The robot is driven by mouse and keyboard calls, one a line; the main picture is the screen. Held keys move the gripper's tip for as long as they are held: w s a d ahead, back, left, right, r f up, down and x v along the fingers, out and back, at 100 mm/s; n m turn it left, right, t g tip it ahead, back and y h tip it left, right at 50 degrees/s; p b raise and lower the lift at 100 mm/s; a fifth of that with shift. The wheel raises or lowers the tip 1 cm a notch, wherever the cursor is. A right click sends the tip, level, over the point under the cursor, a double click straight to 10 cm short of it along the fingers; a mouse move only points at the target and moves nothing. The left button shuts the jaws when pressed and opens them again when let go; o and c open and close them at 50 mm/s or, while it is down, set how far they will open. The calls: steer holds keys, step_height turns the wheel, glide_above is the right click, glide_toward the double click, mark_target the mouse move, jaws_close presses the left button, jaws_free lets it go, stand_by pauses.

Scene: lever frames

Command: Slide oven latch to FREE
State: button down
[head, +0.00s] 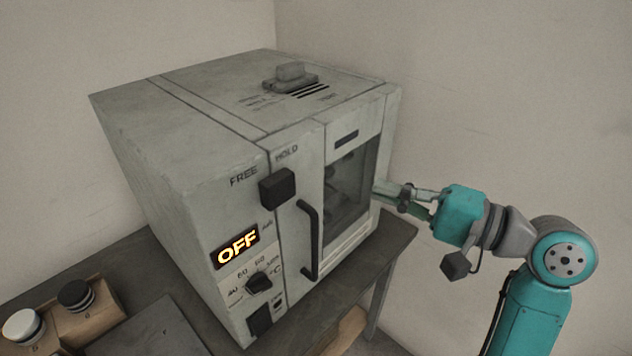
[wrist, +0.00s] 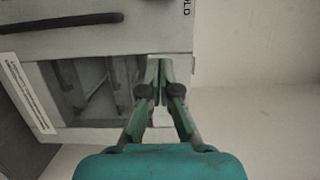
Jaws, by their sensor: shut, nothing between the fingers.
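The oven (head: 190,150) is a grey box on a table, its front facing right. Its latch is a dark square block (head: 278,188) on the upper front, across the seam between the control panel and the door. It sits below the HOLD label and to the right of the FREE label. My gripper (head: 380,188) is shut and empty, near the right edge of the door window, apart from the latch. In the wrist view my fingertips (wrist: 160,66) are together beside the window.
A dark vertical door handle (head: 309,240) stands out right of and below the latch; it also shows in the wrist view (wrist: 60,22). A lit OFF display (head: 237,246) and a knob (head: 258,283) are below.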

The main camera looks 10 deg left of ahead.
mark_target(284, 194)
steer(key=x, duration=0.9)
steer(key=shift+a, duration=0.4)
steer(key=shift+s+a, duration=0.75)
steer(key=shift+a, duration=0.05)
steer(key=shift+s+a, duration=0.5)
steer(key=shift+s, duration=0.2)
steer(key=s+a, duration=0.2)
steer(key=s, duration=0.1)
steer(key=shift+s+a, duration=0.15)
steer(key=shift+a, duration=0.15)
